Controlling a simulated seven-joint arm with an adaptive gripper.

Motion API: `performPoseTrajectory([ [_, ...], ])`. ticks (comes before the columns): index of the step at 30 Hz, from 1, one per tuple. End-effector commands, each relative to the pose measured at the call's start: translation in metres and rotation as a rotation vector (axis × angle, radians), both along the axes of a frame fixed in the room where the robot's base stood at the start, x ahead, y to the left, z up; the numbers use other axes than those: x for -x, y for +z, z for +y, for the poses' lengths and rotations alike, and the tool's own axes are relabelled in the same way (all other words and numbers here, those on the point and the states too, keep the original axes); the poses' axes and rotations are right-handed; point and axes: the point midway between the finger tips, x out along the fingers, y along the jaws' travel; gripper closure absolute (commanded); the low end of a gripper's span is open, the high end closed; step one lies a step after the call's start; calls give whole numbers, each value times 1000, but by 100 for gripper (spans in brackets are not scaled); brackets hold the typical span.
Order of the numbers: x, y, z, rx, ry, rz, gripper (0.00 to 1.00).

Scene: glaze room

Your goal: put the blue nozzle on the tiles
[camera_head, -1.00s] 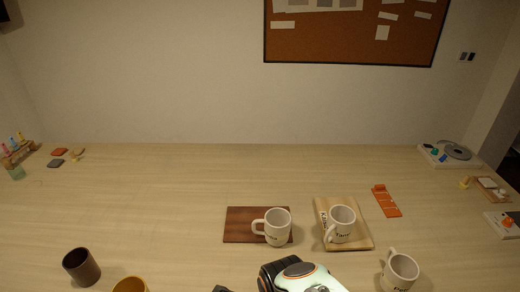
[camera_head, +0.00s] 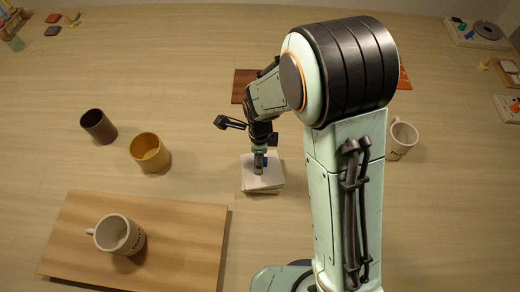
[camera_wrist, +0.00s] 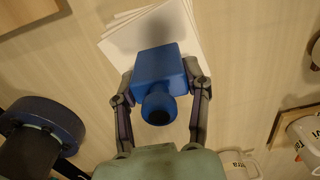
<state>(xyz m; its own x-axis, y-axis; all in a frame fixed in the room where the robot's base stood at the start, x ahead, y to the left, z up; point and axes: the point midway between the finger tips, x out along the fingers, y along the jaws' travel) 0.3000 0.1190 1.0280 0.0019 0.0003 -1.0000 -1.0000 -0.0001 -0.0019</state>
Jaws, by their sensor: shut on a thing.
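The blue nozzle (camera_wrist: 160,68) has a square block body and a round knob end in the wrist view. My gripper (camera_wrist: 160,88) is shut on it, one finger on each side of the block. In the head view my gripper (camera_head: 259,166) points down over the tiles, and only a bit of blue nozzle (camera_head: 265,162) shows beside the fingers. The tiles (camera_head: 262,185) are a slightly uneven white stack; in the wrist view they lie beyond the nozzle (camera_wrist: 185,28), with a shadow on them. I cannot tell whether the nozzle touches the top tile.
A yellow cup (camera_head: 150,152) and a brown cup (camera_head: 98,125) stand left of the tiles. A wooden board (camera_head: 190,240) with a white mug (camera_head: 119,235) lies at the lower left. Another white mug (camera_head: 402,140) stands right of my arm. Bare table surrounds the tiles' left side.

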Motion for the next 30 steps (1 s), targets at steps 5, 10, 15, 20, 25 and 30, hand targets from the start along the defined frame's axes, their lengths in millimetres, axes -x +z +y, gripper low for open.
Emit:
performPoseTrajectory([
  [5,0,0,0,0,0,0,90],
  [10,0,-3,0,0,0,1,41],
  [15,0,-3,0,0,0,1,27],
  [20,0,-3,0,0,0,0,27],
  [25,-1,10,0,-2,0,-3,27],
  [30,-1,46,1,-4,0,-7,27],
])
